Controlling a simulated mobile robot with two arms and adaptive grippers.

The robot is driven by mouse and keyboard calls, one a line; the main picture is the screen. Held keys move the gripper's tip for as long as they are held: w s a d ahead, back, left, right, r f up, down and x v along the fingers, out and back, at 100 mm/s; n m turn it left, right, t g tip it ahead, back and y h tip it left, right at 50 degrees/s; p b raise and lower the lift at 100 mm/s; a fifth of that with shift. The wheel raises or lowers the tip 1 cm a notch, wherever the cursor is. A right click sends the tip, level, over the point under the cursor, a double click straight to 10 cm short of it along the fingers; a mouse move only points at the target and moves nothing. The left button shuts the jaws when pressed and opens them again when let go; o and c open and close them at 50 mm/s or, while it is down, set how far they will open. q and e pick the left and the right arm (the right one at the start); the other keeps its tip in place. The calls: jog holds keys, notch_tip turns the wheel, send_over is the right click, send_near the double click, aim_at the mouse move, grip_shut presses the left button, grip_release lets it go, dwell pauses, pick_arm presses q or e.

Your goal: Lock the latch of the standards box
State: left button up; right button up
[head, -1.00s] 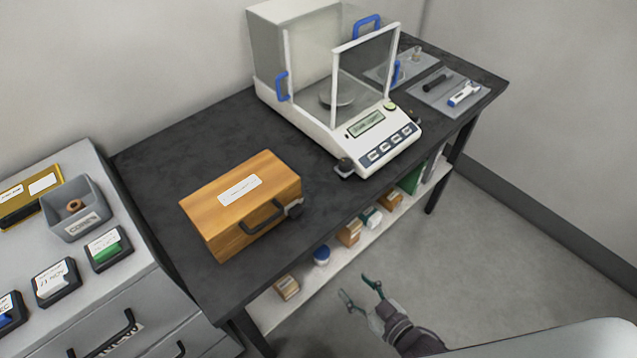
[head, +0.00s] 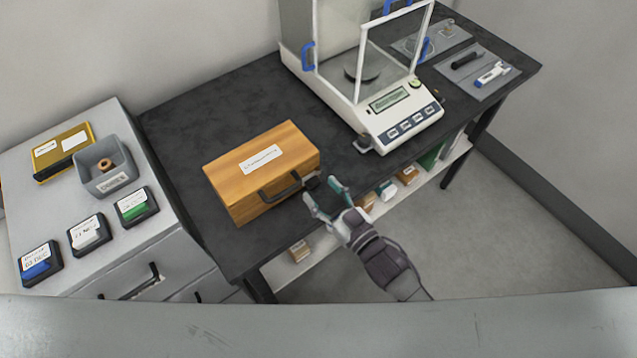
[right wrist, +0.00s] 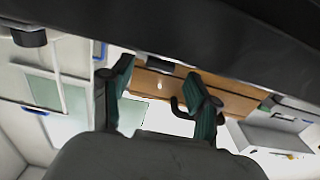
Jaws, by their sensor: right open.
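The standards box (head: 240,183) is a wooden box with a white label on its lid, shut, on the dark table. A dark handle (head: 280,188) is on its front face. The dark latch (head: 312,182) sits at the front, right of the handle; whether it is locked I cannot tell. My right gripper (head: 324,192) is open and empty, its fingertips close to the latch at the table's front edge. In the right wrist view the box's wooden face (right wrist: 160,88) shows beyond the two open fingers (right wrist: 160,95). My left gripper is not in view.
A balance (head: 395,110) with a glass shield stands right of the box. A grey cabinet (head: 80,205) at the left holds a grey bin (head: 122,180) and several labelled holders. Small boxes (head: 367,203) lie on the lower shelf. Bare tabletop lies behind the box.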

jog(key=shift+x, duration=1)
grip_shut()
jog(key=shift+n, duration=0.3)
jog(key=shift+s+n, duration=0.1)
jog(key=shift+n, duration=3)
